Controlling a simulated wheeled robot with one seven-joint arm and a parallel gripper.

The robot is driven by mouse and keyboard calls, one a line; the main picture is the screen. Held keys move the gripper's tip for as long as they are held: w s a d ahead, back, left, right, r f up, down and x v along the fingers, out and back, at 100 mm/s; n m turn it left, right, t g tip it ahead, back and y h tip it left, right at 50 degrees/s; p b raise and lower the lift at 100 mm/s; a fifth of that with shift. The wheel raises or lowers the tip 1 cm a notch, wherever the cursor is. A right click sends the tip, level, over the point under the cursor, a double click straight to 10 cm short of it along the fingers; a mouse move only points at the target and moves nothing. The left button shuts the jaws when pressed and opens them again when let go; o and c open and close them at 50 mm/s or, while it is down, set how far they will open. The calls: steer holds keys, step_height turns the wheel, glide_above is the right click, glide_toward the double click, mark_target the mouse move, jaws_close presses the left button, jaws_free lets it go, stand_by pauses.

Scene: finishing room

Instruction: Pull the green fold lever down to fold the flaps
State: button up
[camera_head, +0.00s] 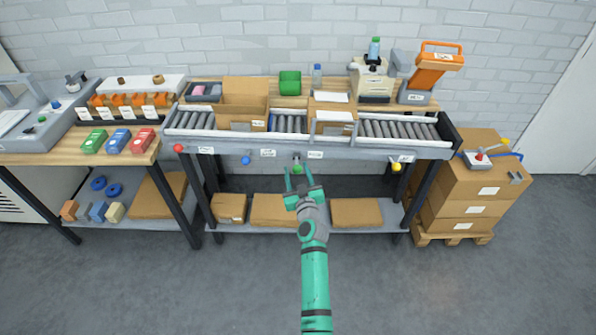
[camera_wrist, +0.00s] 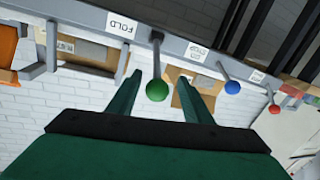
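The green fold lever (camera_head: 297,169) hangs from the front rail of the conveyor bench, a green ball on a dark rod. In the wrist view the green ball (camera_wrist: 157,90) shows between my fingers, with a FOLD label (camera_wrist: 121,25) on the rail beside its rod. My gripper (camera_head: 298,174) is open, one finger to each side of the ball; it also shows in the wrist view (camera_wrist: 159,80). I see no clear contact with the ball. A carton with open flaps (camera_head: 243,98) stands on the rollers, and another box (camera_head: 333,128) sits under a grey frame.
Red (camera_head: 178,148), blue (camera_head: 246,160) and yellow (camera_head: 396,167) knobs hang along the same rail. Flat cartons (camera_head: 272,210) lie on the shelf below. Stacked boxes (camera_head: 470,190) stand on a pallet at right. The floor in front is clear.

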steer(key=shift+r, duration=0.15)
steer(key=v, duration=1)
steer(key=shift+s, duration=0.4)
stand_by(0.6)
steer(key=s+a+f+m+g+h, duration=0.1)
steer(key=s+f+m, duration=0.15)
steer(key=s, duration=0.65)
steer(key=s+a+f+m+h, duration=0.15)
steer(key=s+f, duration=0.25)
steer(key=s, duration=0.4)
steer(key=s+a+f+m+g+h, duration=0.1)
steer(key=s+f, duration=0.2)
steer(key=s, duration=0.6)
steer(key=s+d+r, duration=0.1)
steer(key=s+r, duration=0.2)
steer(key=s, duration=0.5)
steer(key=s+r, duration=0.4)
steer(key=s, duration=0.4)
steer(key=s+d+r+n, duration=0.1)
steer(key=s+r, duration=0.2)
steer(key=s, duration=0.6)
steer(key=shift+d+r, duration=0.35)
steer(key=shift+c, duration=0.7)
